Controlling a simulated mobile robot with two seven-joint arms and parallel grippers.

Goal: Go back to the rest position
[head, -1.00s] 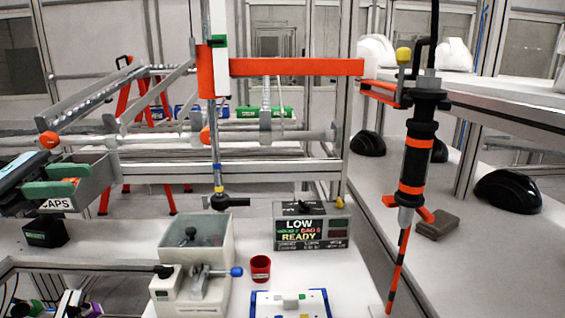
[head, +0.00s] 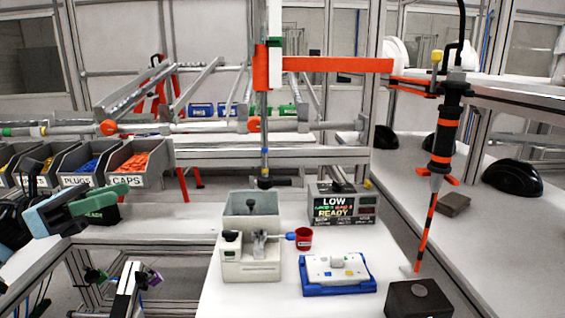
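My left gripper (head: 122,200) comes in from the left in the head view. My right gripper is not in view.
A black-and-orange tool (head: 443,140) hangs at right. Bare bench lies front left of the fixture.

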